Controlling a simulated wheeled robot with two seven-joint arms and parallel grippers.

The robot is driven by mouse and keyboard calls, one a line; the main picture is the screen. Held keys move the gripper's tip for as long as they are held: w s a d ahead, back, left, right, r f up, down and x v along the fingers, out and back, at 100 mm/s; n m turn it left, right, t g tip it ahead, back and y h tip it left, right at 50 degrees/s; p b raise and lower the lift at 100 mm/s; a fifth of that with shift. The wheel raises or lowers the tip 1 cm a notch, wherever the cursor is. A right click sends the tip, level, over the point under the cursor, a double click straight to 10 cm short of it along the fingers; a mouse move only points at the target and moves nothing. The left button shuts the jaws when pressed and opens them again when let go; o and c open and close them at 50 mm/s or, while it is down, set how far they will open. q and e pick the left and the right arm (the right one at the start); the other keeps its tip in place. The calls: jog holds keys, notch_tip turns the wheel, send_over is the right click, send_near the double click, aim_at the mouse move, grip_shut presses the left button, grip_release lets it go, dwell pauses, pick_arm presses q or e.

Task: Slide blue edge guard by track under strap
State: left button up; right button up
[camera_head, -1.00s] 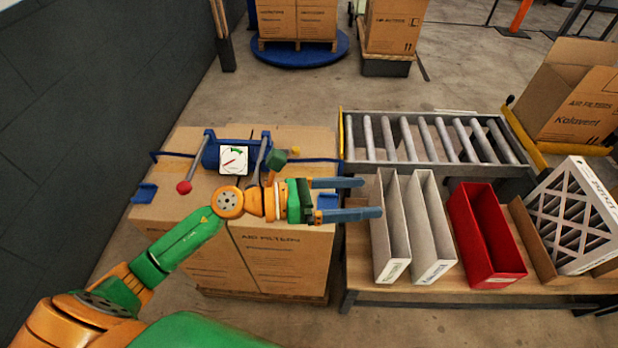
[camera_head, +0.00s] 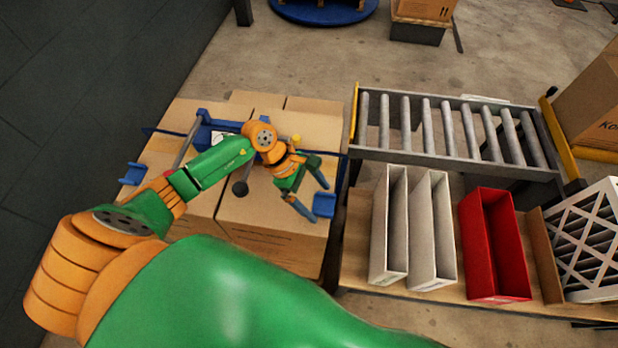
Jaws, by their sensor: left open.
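A blue edge guard (camera_head: 324,204) sits at the front right corner of the strapped cartons (camera_head: 275,210). Another blue edge guard (camera_head: 133,173) sits at their left edge. A blue strap (camera_head: 334,154) shows at the right of the carton top; much of its run is hidden by my arm. The blue strap tensioner (camera_head: 228,125) is at the back, partly covered by my arm. My left gripper (camera_head: 318,201) is open, with its two fingers pointing to the lower right, close to the right edge guard. Whether a finger touches it I cannot tell. My right gripper is not in view.
A roller conveyor (camera_head: 450,130) stands right of the cartons. In front of it a bench (camera_head: 355,255) carries white bins (camera_head: 390,225), a red bin (camera_head: 492,245) and a white-framed filter (camera_head: 590,240). A dark wall (camera_head: 70,90) runs along the left.

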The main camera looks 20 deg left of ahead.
pick_arm(q)
jog(key=shift+w+d+f, duration=0.15)
jog(key=shift+d+f, duration=0.1)
jog(key=shift+f, duration=0.2)
jog(key=shift+w+f, duration=0.25)
jog(key=shift+w, duration=0.05)
jog(key=shift+s+r, duration=0.1)
jog(key=shift+s, duration=0.1)
jog(key=c, duration=0.7)
jog(key=shift+w, duration=0.1)
jog(key=c, duration=0.5)
jog(key=shift+w+a+f+b, duration=0.1)
jog(key=shift+w+f+b, duration=0.15)
jog(key=shift+w+b, duration=0.35)
jog(key=shift+c, duration=0.2)
jog(key=w+b, duration=0.1)
jog(key=b, duration=0.1)
jog(key=w+a+b, duration=0.1)
jog(key=w+b, duration=0.1)
jog(key=b, duration=0.1)
jog(key=shift+w+a, duration=0.1)
jog(key=shift+w, duration=0.2)
jog(key=shift+c, duration=0.2)
jog(key=shift+w+a+r+b, duration=0.1)
jog(key=shift+w+b, duration=0.25)
jog(key=shift+w, duration=0.05)
jog(key=shift+r, duration=0.15)
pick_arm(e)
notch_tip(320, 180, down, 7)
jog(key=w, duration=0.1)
